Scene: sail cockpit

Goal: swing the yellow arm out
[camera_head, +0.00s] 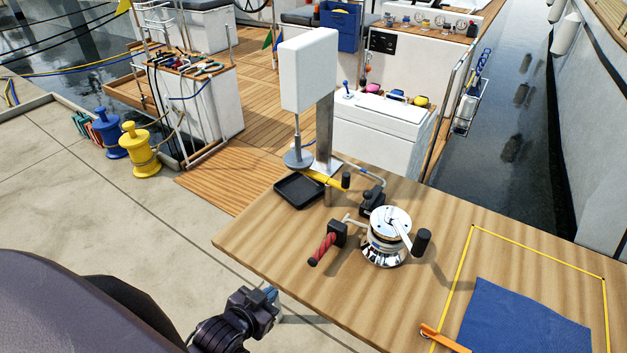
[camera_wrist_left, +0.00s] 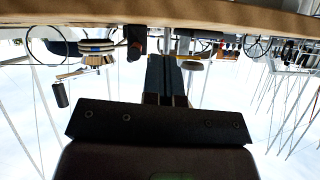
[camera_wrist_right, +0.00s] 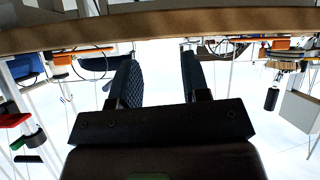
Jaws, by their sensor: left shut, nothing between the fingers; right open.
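The yellow arm (camera_head: 325,181) is a short bar low at the foot of a grey metal post (camera_head: 325,130) at the far left part of the wooden table (camera_head: 285,240). A black knob (camera_head: 346,180) stands at its right end. My left gripper (camera_head: 270,295) is beside the table's near left edge, well apart from the yellow arm. It is shut and empty; its closed fingers (camera_wrist_left: 168,78) show in the left wrist view. My right gripper (camera_wrist_right: 158,78) is open and empty, seen only in the right wrist view.
A black tray (camera_head: 299,190) lies left of the yellow arm. A chrome winch (camera_head: 386,245) and a red-gripped handle (camera_head: 323,249) stand nearer. A white box (camera_head: 309,70) rises above the tray. A blue cloth (camera_head: 525,320) and an orange tool (camera_head: 445,340) lie at right.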

